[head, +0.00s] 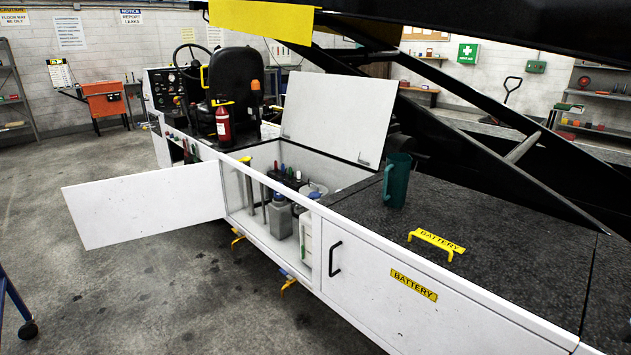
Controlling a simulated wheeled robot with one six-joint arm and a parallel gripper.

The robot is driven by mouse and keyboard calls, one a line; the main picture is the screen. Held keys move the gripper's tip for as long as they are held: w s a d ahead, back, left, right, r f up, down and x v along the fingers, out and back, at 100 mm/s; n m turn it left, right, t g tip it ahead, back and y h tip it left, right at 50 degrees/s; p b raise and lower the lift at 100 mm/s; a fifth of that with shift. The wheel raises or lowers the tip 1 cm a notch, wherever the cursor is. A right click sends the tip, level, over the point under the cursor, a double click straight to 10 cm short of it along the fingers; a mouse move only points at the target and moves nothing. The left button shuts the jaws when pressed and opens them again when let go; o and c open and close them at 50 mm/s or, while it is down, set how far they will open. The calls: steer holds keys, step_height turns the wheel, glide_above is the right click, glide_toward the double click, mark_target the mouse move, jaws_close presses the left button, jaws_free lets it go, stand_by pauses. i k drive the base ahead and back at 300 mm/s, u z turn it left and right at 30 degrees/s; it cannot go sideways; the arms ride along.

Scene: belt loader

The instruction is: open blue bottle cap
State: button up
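A pale, whitish bottle (306,235) with a small blue cap (314,196) stands in the open side compartment of the white belt loader. The cap looks seated on the bottle, and the compartment's frame edge is close to its right. The compartment (243,198) is open at the front and at the top. My gripper is not in view.
The side door (145,205) is swung out left and the top lid (338,112) stands raised. A teal jug (396,181) stands on the dark deck (490,240) near a yellow battery handle (437,243). The floor in front (150,290) is clear.

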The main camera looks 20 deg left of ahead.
mark_target(314, 195)
steer(key=i, duration=0.35)
steer(key=u, duration=2.15)
steer(key=i, duration=2.2)
steer(key=z, duration=2.5)
steer(key=i, duration=1)
steer(key=z, duration=0.05)
